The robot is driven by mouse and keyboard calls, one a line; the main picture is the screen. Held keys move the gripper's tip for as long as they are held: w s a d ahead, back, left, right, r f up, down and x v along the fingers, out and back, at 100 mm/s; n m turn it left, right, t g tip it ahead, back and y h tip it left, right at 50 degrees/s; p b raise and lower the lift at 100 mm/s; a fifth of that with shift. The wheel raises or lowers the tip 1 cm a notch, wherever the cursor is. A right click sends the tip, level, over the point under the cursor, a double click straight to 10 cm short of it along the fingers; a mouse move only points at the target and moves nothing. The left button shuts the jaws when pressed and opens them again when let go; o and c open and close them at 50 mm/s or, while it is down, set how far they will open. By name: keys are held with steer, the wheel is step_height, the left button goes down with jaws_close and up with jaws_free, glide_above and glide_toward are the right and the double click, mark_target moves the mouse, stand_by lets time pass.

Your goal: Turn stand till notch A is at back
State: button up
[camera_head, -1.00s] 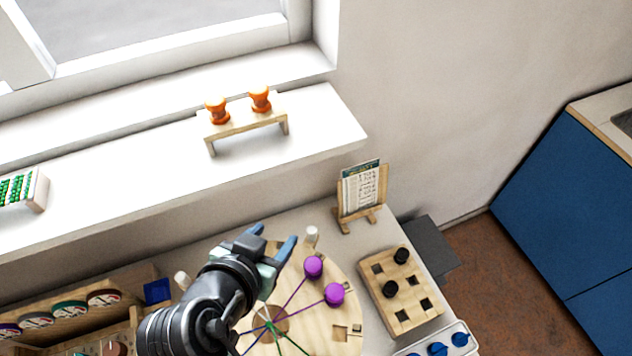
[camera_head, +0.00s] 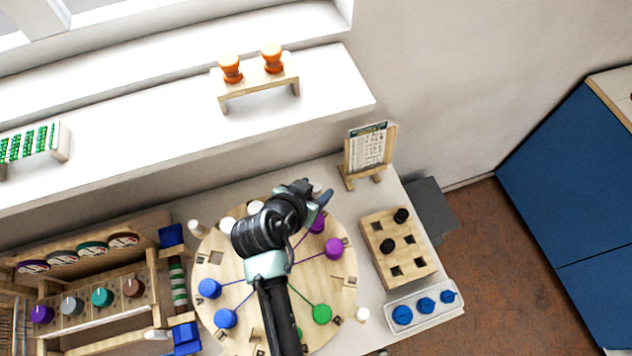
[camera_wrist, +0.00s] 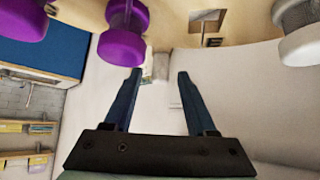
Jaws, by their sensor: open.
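The stand (camera_head: 205,262) is a round pale wooden disc with lettered square notches and coloured bobbins joined by threads to its centre. Purple bobbins (camera_head: 333,248) are at its back right, blue ones (camera_head: 209,288) at left, a green one (camera_head: 322,314) at front right and white ones (camera_head: 228,224) at the back. The letters are too small to read surely. My gripper (camera_head: 318,196) is open at the disc's back right edge. My arm hides the disc's middle.
A card easel (camera_head: 368,150) stands behind on the right. A board with square holes and black pegs (camera_head: 378,230) and a tray of blue knobs (camera_head: 425,305) lie right of the disc. A wooden rack (camera_head: 95,275) is left. White posts (camera_head: 195,228) stand around the rim.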

steer(key=shift+x, duration=0.8)
jaws_close()
stand_by(1.0)
